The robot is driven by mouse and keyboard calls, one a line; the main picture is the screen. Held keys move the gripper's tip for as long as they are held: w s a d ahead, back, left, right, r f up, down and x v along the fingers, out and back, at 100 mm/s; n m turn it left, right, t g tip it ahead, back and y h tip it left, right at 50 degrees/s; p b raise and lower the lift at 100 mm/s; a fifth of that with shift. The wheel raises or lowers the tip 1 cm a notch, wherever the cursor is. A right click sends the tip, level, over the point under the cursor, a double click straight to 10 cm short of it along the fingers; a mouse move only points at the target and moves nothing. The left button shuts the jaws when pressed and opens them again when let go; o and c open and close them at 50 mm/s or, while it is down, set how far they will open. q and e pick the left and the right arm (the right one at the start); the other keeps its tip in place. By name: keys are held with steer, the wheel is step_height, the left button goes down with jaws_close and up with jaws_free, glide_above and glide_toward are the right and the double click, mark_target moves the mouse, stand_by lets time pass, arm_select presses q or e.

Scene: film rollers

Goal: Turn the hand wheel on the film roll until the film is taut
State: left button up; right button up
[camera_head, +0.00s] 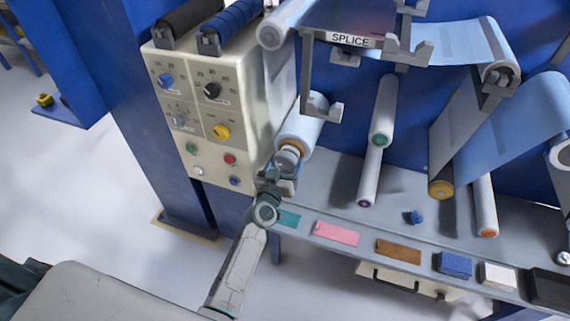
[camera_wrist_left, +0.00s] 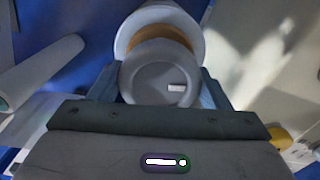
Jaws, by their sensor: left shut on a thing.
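The film roll (camera_head: 300,130) is a pale blue cylinder with an orange-brown core, mounted beside the control box in the head view. Its grey hand wheel (camera_head: 288,157) is on the near end. My left gripper (camera_head: 283,170) reaches up to it from below and is shut on the hand wheel. In the left wrist view the round grey wheel (camera_wrist_left: 158,85), with a small white mark, sits between the two fingers (camera_wrist_left: 160,92). Behind it show the orange core (camera_wrist_left: 160,36) and the pale roll (camera_wrist_left: 158,14). Right gripper not in view.
A cream control box (camera_head: 205,110) with knobs and buttons stands left of the roll. White rollers (camera_head: 384,110), the SPLICE plate (camera_head: 350,40) and a blue film web (camera_head: 530,125) are to the right. Coloured blocks and patches (camera_head: 398,250) line the front ledge.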

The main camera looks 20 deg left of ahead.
arm_select(q)
steer(key=n, duration=0.5)
steer(key=shift+n, duration=2.1)
steer(key=o, duration=1)
steer(key=shift+s+a+b, duration=0.2)
steer(key=shift+s+b, duration=0.75)
steer(key=shift+s, duration=4.45)
